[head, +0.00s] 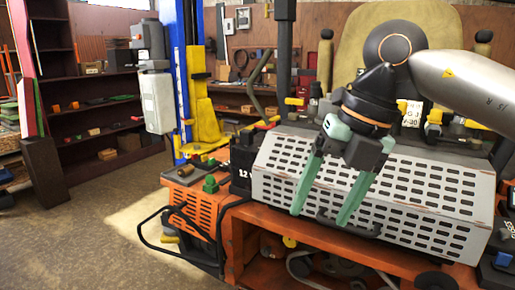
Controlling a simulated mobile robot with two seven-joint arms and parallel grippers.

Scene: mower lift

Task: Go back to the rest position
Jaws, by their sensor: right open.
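My right gripper (319,217) hangs in front of a perforated grey metal cover (430,200), its arm coming in from the upper right. Its two green fingers point down and are spread apart, with nothing between them. The cover sits over an orange frame (290,246), and a dark handle shows at its lower edge, near the fingertips. I cannot tell whether the fingers touch the cover. My left gripper is not in view.
A tan seat (350,42) and several levers stand behind the cover. A blue post (181,75) with a yellow carriage (203,115) rises to its left. Shelves (92,100) line the back left. The floor (95,245) at left is mostly clear.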

